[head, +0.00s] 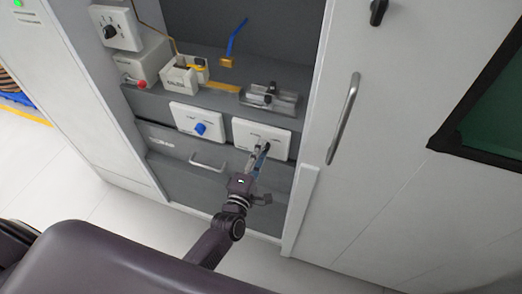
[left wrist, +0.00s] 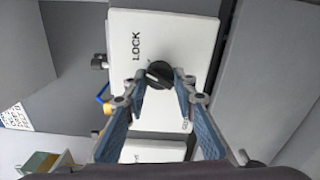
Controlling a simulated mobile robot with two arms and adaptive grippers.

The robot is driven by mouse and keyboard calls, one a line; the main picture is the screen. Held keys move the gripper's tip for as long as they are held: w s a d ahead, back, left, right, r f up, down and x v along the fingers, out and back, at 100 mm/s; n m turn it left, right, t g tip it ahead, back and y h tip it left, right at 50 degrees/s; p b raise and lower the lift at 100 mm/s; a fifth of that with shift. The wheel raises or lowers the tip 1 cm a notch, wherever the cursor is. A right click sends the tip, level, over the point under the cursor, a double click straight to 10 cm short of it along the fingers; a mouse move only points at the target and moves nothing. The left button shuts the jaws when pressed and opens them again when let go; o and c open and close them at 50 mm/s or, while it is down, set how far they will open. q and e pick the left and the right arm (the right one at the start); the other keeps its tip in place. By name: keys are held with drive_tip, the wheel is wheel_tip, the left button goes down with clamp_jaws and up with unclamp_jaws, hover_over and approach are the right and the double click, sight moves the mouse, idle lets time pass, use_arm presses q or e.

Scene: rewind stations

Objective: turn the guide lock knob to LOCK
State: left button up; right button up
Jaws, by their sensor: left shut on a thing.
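The guide lock knob (left wrist: 159,74) is a black knob on a white panel (left wrist: 190,30). The word LOCK is printed on the panel beside it in the left wrist view. More lettering near the panel's other end is partly hidden by a finger. Which mark the knob points to is hard to tell. My left gripper (left wrist: 160,82) is shut on the knob, with one finger on each side of it. In the head view my left gripper (head: 258,155) reaches the right-hand white panel (head: 243,129) from below and mostly hides the knob. My right gripper is not in view.
A white panel with a blue knob (head: 200,128) is to the left. A drawer handle (head: 207,163) lies below it. A metal clamp-like fixture (head: 270,95) sits on the shelf above. A cabinet door with a long handle (head: 343,118) stands close on the right.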

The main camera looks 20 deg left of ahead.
use_arm(q)
drive_tip(key=shift+m+p, duration=0.35)
drive_tip(key=shift+m, duration=1.65)
drive_tip(key=o, duration=1.2)
drive_tip(key=shift+c, duration=0.2)
drive_tip(key=shift+s, duration=0.15)
drive_tip(key=s, duration=1.1)
drive_tip(key=shift+s+a, duration=0.2)
drive_tip(key=shift+s, duration=0.2)
